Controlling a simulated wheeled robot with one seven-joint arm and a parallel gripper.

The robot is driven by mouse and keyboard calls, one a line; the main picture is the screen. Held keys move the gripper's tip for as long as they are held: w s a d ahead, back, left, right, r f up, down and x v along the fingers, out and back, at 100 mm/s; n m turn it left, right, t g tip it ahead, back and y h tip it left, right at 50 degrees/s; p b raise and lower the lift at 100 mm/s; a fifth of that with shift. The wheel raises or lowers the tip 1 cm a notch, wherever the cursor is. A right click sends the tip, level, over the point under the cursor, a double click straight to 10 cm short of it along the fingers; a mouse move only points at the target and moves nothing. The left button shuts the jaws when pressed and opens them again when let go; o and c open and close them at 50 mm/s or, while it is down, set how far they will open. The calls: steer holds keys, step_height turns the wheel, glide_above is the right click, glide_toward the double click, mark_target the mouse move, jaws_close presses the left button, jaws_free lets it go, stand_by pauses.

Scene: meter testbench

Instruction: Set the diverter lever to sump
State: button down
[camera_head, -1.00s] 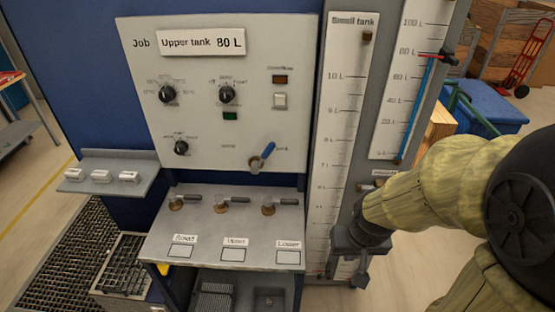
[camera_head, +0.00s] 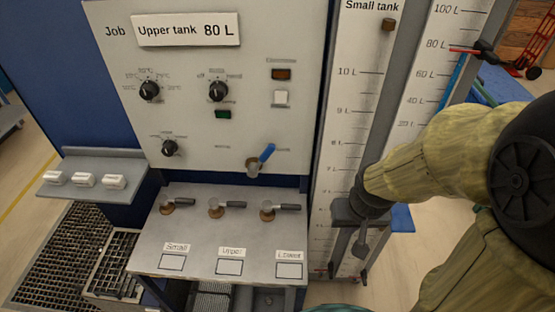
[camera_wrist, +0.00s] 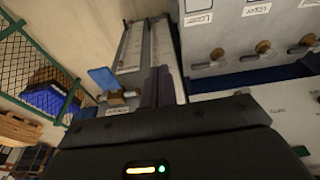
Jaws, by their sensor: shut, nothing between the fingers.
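The diverter lever (camera_head: 266,153) has a blue handle and a round metal pivot low on the white panel (camera_head: 200,120). Its handle tilts up and to the right. Small labels sit to its left and right, too small to read. My gripper (camera_head: 361,246) is at the right in the head view, in front of the small tank scale and apart from the lever. Its fingers (camera_wrist: 158,88) are closed together and empty in the wrist view. The lever is not recognisable in the wrist view.
Below the panel is a grey shelf (camera_head: 205,247) with several small taps, labelled Small, Upper and Lower. Black knobs (camera_head: 149,91) sit higher on the panel. The tall small tank scale (camera_head: 364,110) stands right of it. A small side shelf (camera_head: 60,189) juts out left.

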steer(key=shift+s, duration=0.15)
steer(key=w+a+f+m+t+y+b, duration=0.1)
steer(key=w+a+f+m+t+b, duration=0.25)
steer(key=w+f+b, duration=0.55)
steer(key=w+a+f+m+t+y+b, duration=0.1)
steer(key=w+a+m+t+y+b, duration=0.1)
steer(key=w+m+t+y+b, duration=0.2)
steer(key=w+a+f+m+t+y+b, duration=0.2)
steer(key=w+a+m+t+y+b, duration=0.1)
steer(key=m+t, duration=0.5)
steer(key=w+m+y+b, duration=0.1)
steer(key=m+y+b, duration=0.1)
steer(key=b, duration=0.1)
steer(key=shift+w+a+f+t, duration=0.2)
steer(key=shift+a+f+t, duration=0.1)
steer(key=shift+t, duration=0.05)
